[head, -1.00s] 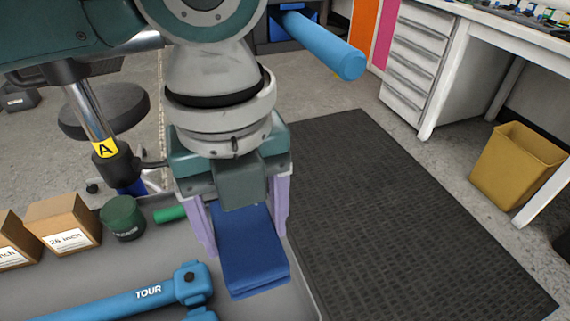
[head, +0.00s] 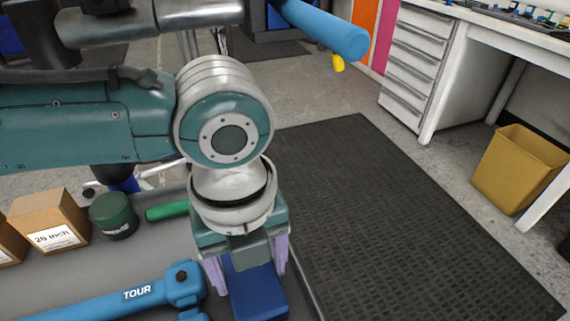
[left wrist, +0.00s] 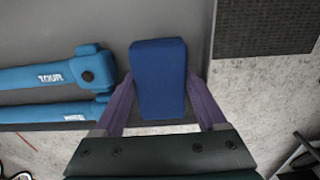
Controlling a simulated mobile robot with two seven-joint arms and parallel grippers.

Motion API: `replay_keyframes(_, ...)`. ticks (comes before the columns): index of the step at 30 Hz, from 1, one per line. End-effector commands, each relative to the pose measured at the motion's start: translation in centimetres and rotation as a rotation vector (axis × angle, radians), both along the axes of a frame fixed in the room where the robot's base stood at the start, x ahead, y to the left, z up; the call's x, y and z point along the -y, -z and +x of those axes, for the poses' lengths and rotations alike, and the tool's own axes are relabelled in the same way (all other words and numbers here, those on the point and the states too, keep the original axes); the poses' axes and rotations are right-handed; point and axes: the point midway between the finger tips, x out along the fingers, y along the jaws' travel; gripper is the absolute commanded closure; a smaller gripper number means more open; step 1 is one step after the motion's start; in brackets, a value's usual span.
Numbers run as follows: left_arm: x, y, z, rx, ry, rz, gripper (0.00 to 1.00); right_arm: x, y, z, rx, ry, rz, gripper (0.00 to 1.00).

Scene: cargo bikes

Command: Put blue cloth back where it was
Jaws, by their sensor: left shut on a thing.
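The blue cloth (head: 258,293) is a folded, dark blue block between the purple fingers of my left gripper (head: 245,275). My left gripper is shut on it and points down over the right end of the grey bench top (head: 90,268). In the left wrist view the cloth (left wrist: 158,75) shows between the two fingers (left wrist: 163,110), over the bench near its edge. I cannot tell whether the cloth touches the bench top. My right gripper is not in view.
A blue frame marked TOUR (head: 120,293) lies left of the cloth. A green tin (head: 113,216), a green-handled item (head: 167,211) and a box marked 26 inch (head: 50,222) stand behind it. A black mat (head: 390,210) and yellow bin (head: 518,168) are on the floor to the right.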

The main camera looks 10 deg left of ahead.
Motion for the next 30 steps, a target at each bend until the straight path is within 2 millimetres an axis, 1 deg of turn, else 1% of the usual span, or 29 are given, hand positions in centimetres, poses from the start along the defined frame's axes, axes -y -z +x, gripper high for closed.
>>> replay_keyframes(1,0.0,0.3,0.0,-0.001,0.000,-0.001,0.71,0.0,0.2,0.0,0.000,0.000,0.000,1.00)
replay_keyframes(2,0.0,0.2,0.0,0.000,0.000,0.000,0.23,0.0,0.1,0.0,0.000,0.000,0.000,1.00)
replay_keyframes(8,0.0,0.1,0.0,0.000,0.000,0.000,0.00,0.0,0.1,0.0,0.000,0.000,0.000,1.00)
replay_keyframes(15,0.0,0.0,0.0,0.000,0.000,0.000,0.00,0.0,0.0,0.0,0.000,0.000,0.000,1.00)
replay_keyframes(19,0.0,-1.1,0.0,0.001,0.001,-0.001,0.00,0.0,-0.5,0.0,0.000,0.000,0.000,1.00)
replay_keyframes(23,0.1,-3.7,0.0,0.002,0.002,-0.002,0.00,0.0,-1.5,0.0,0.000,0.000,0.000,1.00)
replay_keyframes(27,0.0,-7.1,0.1,0.003,0.001,-0.002,0.00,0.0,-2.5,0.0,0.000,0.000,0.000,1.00)
replay_keyframes(30,0.0,-9.1,0.1,0.003,0.000,-0.002,0.00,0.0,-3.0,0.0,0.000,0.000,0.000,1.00)
